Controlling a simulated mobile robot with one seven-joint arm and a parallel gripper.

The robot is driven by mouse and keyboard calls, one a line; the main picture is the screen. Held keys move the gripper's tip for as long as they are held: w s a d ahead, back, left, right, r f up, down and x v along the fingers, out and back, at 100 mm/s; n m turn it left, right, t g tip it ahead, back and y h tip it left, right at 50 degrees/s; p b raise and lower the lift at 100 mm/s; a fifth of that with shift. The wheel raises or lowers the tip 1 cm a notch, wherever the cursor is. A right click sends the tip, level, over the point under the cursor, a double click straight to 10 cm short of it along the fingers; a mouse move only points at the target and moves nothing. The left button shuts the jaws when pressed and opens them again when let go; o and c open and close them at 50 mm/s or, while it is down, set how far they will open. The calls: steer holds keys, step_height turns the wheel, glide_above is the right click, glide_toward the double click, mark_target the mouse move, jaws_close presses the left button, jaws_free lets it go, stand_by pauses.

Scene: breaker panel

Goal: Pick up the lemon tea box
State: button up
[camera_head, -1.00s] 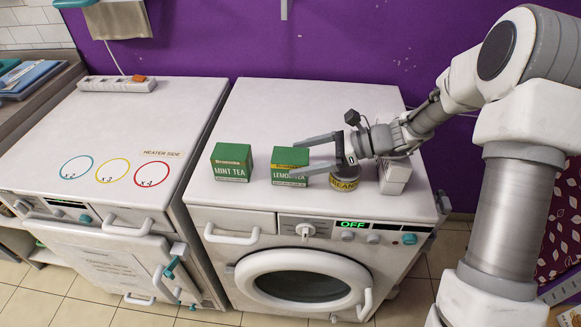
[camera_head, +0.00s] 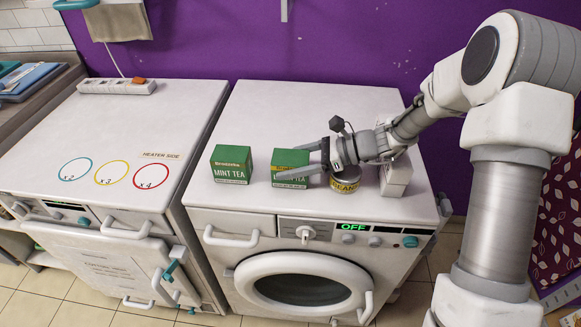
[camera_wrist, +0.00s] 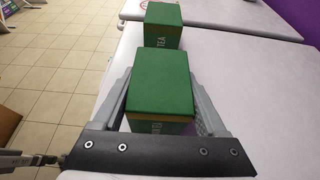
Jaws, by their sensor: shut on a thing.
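The lemon tea box (camera_head: 290,160) is a green box standing upright on top of the washing machine, its label partly hidden by my gripper's finger. My gripper (camera_head: 305,164) reaches in from the right and is shut on this box, one finger on each side. In the wrist view the box (camera_wrist: 162,82) sits between the two fingers of my gripper (camera_wrist: 160,90), and it appears to be still at the level of the machine top.
The mint tea box (camera_head: 231,164) stands to the left, apart from the lemon tea box; it also shows in the wrist view (camera_wrist: 163,24). A round can (camera_head: 345,180) stands close to the right, under my gripper. A white box (camera_head: 396,177) is farther right. The machine's back left is clear.

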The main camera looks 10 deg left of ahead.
mark_target(291, 157)
steer(key=shift+r, duration=0.1)
step_height(291, 157, up, 4)
steer(key=shift+r+p, duration=0.25)
steer(key=shift+p, duration=0.45)
steer(key=s+d+r+p, duration=0.1)
steer(key=s+d+r, duration=0.5)
steer(key=d, duration=0.3)
steer(key=shift+s+d+r+p, duration=0.15)
steer(key=shift+s+d+p, duration=0.1)
steer(key=shift+d+p, duration=0.15)
steer(key=shift+r, duration=0.15)
step_height(291, 157, up, 5)
steer(key=p, duration=0.5)
steer(key=shift+a, duration=0.1)
